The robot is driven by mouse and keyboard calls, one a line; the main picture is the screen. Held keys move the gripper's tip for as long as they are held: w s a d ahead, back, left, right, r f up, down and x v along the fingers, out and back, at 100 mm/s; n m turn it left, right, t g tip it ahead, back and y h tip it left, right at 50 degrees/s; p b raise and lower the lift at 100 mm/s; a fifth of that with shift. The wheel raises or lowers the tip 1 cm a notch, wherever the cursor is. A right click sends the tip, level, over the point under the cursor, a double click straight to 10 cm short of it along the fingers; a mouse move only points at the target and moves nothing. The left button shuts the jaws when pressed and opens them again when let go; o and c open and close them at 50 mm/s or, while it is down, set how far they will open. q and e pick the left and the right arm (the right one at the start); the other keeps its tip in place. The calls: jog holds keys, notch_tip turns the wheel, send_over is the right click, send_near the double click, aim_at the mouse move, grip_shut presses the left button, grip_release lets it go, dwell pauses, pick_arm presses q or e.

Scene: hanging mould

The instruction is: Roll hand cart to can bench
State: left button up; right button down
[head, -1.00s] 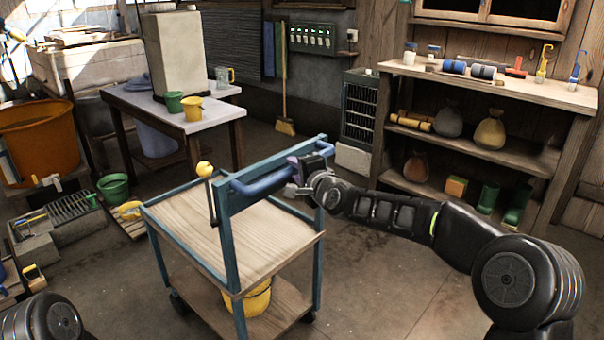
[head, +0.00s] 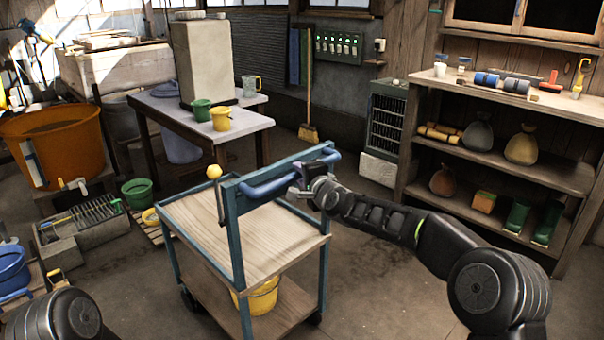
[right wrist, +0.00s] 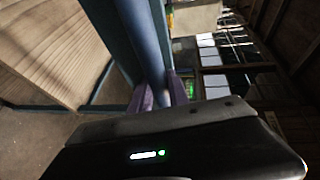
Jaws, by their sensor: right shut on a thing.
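The hand cart (head: 207,224) stands on the floor in the middle of the head view. It has a blue frame, a bare wooden top and a lower shelf with a yellow bucket (head: 262,297). My right gripper (head: 304,182) is shut on the cart's blue handle (head: 268,187) near its right end. In the right wrist view the handle (right wrist: 146,40) runs between the purple fingers (right wrist: 160,92). A pale table (head: 240,120) with a tall can-like container (head: 207,62) and a green and a yellow cup stands behind the cart. My left gripper is not in view.
A wooden shelf unit (head: 520,172) stands at the right. An orange tub (head: 60,145) and a green bucket (head: 138,192) are at the left, by a low pallet (head: 155,232). A broom (head: 308,100) leans at the back wall. Open floor lies between cart and shelves.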

jog(key=c, duration=1.6)
grip_release()
jog(key=shift+w+a+r, duration=0.1)
jog(key=shift+a, duration=0.05)
jog(key=shift+o, duration=0.7)
jog(key=shift+w+a, duration=0.1)
jog(key=shift+o, duration=1)
jog(key=b+v, duration=0.1)
jog(key=v, duration=0.7)
jog(key=shift+w, duration=0.1)
